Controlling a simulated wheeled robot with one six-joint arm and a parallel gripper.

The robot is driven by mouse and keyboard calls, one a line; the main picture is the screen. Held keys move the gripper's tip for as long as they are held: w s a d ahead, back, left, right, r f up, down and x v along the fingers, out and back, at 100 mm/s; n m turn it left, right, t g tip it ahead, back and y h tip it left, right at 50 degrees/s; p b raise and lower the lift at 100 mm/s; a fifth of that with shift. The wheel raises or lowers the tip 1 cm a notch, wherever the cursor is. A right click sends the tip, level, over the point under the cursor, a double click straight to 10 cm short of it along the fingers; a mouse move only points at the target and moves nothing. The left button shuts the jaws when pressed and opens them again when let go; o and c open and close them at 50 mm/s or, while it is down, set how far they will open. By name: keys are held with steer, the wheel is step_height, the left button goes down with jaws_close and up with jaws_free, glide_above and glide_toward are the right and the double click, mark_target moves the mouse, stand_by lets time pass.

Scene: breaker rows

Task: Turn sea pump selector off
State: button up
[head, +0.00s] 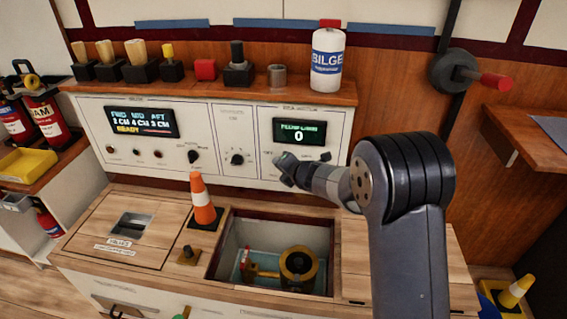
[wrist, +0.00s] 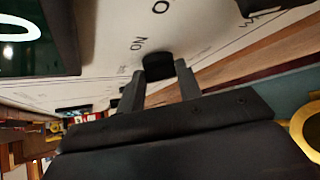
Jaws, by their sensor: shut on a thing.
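A white control panel (head: 103,128) stands upright behind the counter. My gripper (head: 282,170) reaches its right part, just below the green-lit display reading 0 (head: 301,132). In the wrist view my gripper (wrist: 161,84) has its two fingers on either side of a black selector knob (wrist: 158,66), shut on it. Lettering that seems to read ON upside down, and an O, are printed beside the knob. In the head view my gripper hides this knob. I cannot read a sea pump label or tell which way the knob points.
Other knobs (head: 237,158) sit to the left on the panel, with a status display (head: 142,122). Below are an open hatch (head: 224,246) holding a brass fitting (head: 299,266), and an orange cone (head: 203,203). A bilge bottle (head: 327,62) stands on the shelf above.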

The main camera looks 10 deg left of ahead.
steer(key=o, duration=1)
steer(key=shift+c, duration=0.2)
steer(key=p+v, duration=0.1)
steer(key=v, duration=0.9)
steer(key=shift+s+d, duration=0.25)
steer(key=shift+s, duration=0.05)
